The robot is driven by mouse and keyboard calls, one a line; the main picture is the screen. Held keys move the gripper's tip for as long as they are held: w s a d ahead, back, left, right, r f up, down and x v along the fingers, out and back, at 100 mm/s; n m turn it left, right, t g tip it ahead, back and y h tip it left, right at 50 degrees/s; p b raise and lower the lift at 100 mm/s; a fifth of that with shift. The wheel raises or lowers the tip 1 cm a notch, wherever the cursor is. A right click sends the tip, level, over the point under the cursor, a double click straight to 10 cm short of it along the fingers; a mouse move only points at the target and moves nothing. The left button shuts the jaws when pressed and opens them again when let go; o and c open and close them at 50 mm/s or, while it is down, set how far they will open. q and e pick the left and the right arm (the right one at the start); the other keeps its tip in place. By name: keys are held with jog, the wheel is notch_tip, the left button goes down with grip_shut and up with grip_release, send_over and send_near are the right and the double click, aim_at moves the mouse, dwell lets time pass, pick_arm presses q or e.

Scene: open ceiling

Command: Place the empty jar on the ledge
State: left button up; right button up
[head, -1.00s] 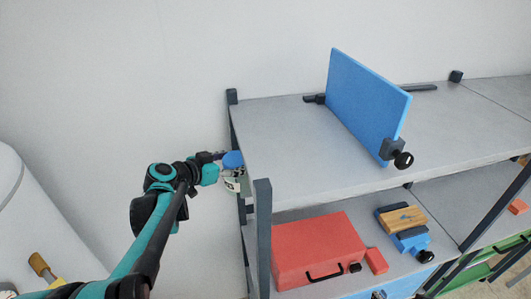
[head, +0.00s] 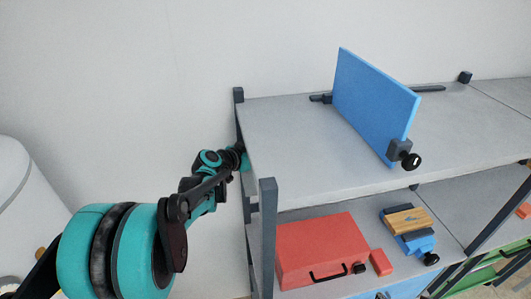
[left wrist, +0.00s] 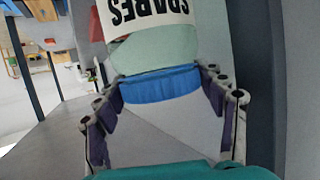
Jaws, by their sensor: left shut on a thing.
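The jar (left wrist: 155,50) shows in the left wrist view, with pale greenish glass, a blue lid (left wrist: 160,86) and a white label reading SPARES, upside down in the picture. My left gripper (left wrist: 162,76) is shut on the jar at its lid, a finger on each side. In the head view my left gripper (head: 243,158) is at the left end of the grey shelf top (head: 290,150), beside its edge; the jar is hidden there. I cannot tell which surface is the ledge or whether the jar touches anything. My right gripper is not in view.
A blue upright board (head: 370,105) with clamps stands on the shelf top. Dark posts (head: 268,235) rise at the shelf's left end. A red case (head: 320,250) lies on the lower shelf. The shelf top left of the board is clear.

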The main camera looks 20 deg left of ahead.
pick_arm(q)
jog(key=shift+s, duration=0.1)
jog(key=o, duration=1.6)
jog(key=shift+r, duration=0.1)
jog(key=v, duration=1.2)
